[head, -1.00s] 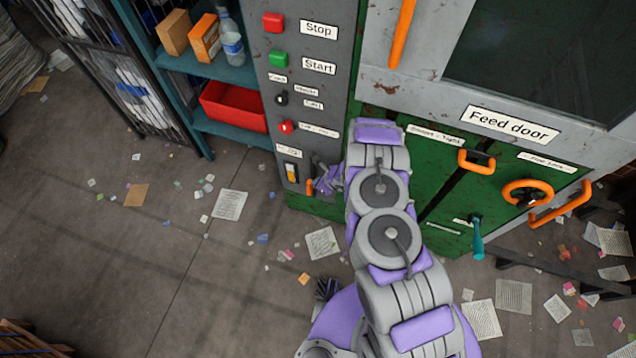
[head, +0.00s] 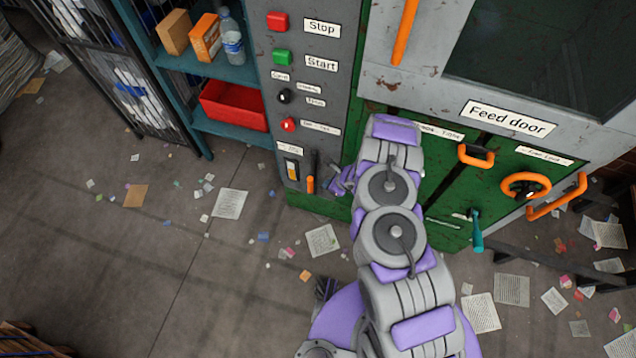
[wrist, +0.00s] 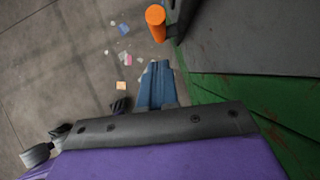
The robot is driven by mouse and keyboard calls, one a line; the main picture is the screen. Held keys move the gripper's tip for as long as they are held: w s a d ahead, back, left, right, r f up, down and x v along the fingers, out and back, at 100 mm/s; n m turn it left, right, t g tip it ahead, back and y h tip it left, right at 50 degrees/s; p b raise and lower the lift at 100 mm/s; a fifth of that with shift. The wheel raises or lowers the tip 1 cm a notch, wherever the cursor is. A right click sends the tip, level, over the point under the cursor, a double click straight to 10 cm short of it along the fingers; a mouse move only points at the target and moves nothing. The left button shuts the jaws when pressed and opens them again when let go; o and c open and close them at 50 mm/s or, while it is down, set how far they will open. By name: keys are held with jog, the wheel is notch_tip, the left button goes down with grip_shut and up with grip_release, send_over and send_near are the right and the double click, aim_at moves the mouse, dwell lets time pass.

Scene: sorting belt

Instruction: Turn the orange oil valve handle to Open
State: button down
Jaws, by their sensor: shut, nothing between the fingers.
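The orange oil valve handle (head: 310,184) is at the bottom of the grey control panel, with a dark stem above its orange end. It points down in the head view, beside a small gauge (head: 292,170) with yellow in its lower part. In the wrist view the orange end (wrist: 156,18) shows at the top, ahead of the fingers and apart from them. My gripper (head: 338,182) is just right of the handle in the head view, partly hidden by my arm. In the wrist view its blue-grey fingers (wrist: 157,72) are together and empty. The label lettering above the gauge is too small to read.
Stop (head: 278,21) and Start (head: 282,57) buttons and two knobs sit higher on the panel. Right are the green cabinet, Feed door label (head: 508,118), orange wheel (head: 526,186) and teal lever (head: 476,232). A shelf with a red bin (head: 234,106) stands left. Paper scraps litter the floor.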

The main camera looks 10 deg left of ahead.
jog(key=p+v, duration=0.2)
jog(key=v, duration=0.7)
jog(key=shift+w+f, duration=0.1)
jog(key=shift+w, duration=0.05)
